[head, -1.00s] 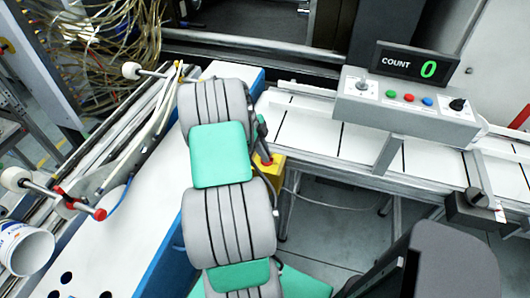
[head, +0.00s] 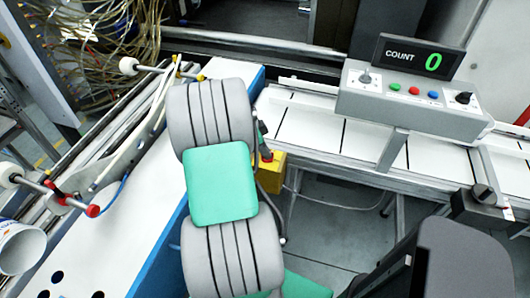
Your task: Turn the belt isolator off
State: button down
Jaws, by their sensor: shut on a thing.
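A yellow box with a red handle (head: 267,157), which looks like the belt isolator, sits below the near edge of the white belt, just right of my arm. Its yellow body (head: 272,178) is partly hidden behind my arm. My gripper (head: 263,147) shows only as a dark sliver past the arm's edge, right at the red handle. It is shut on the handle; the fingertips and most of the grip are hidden. The handle's exact angle cannot be told.
A grey control box (head: 405,103) with buttons and knobs stands over the belt (head: 320,130), under a counter display (head: 415,58) reading 0. A dark block with a grey knob (head: 483,193) is at the right.

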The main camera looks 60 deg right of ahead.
jog(key=n+t+b, duration=0.1)
jog(key=n, duration=0.1)
jog(key=n+h+b, duration=0.1)
jog(key=n, duration=0.2)
jog(key=shift+s+a+n+t, duration=0.1)
jog(key=shift+s+n+t, duration=0.05)
jog(key=shift+n+t, duration=0.2)
jog(key=n+t, duration=0.1)
jog(key=n, duration=0.1)
jog(key=n+t+b, duration=0.1)
jog(key=n, duration=0.2)
jog(key=shift+s+n+h, duration=0.2)
jog(key=shift+n+h, duration=0.1)
jog(key=shift+n, duration=0.05)
jog(key=shift+t, duration=0.25)
jog(key=c, duration=1.5)
grip_release()
jog(key=v, duration=0.8)
